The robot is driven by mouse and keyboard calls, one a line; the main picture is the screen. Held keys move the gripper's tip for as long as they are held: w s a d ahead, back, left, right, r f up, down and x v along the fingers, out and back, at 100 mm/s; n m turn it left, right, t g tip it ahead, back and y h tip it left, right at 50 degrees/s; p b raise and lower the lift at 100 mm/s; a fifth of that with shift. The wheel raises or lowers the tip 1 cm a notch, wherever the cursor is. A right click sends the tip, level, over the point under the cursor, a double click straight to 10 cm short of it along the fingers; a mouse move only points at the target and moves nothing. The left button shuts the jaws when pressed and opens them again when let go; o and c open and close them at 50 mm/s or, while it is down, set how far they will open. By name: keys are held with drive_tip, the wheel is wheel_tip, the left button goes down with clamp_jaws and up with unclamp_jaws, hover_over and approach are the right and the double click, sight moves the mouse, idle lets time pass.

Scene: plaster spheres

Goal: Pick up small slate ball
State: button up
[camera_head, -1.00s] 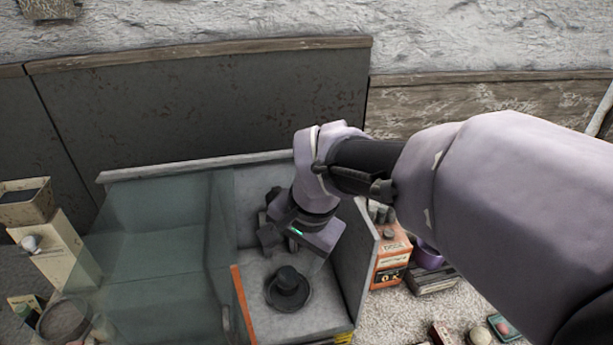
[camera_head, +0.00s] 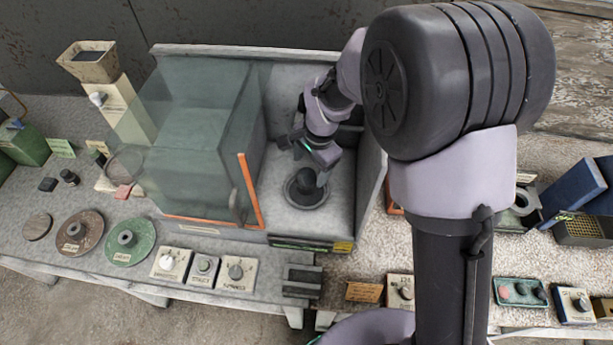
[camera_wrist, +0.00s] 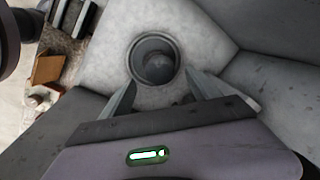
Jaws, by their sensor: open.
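My gripper (camera_head: 303,160) is inside the open-fronted grey bay of the glass-sided cabinet (camera_head: 250,190). Its jaws are open and empty, just above and behind a dark round stand in a shallow dish (camera_head: 306,190). In the wrist view the open fingers (camera_wrist: 162,80) point towards this stand (camera_wrist: 154,62), which shows as a dark disc in a ring. I cannot tell whether a ball sits on it. A green tray (camera_head: 520,303) at the right holds a pinkish ball (camera_head: 505,292) and dark balls (camera_head: 522,289); I cannot tell whether one is the small slate ball.
Grey walls and a glass panel (camera_head: 195,130) stand close around my gripper. Labelled knob blocks (camera_head: 203,268) line the front left, with round discs (camera_head: 128,241) beyond. A blue box (camera_head: 572,190) and a dark mesh bin (camera_head: 582,230) stand at the right.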

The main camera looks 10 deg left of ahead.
sight(308, 172)
drive_tip(key=f, duration=0.3)
drive_tip(key=shift+w+a+f, duration=0.25)
drive_tip(key=shift+a+f, duration=0.1)
drive_tip(key=shift+f, duration=0.05)
drive_tip(key=shift+s+d+r, duration=0.1)
drive_tip(key=shift+c, duration=1.1)
clamp_jaws()
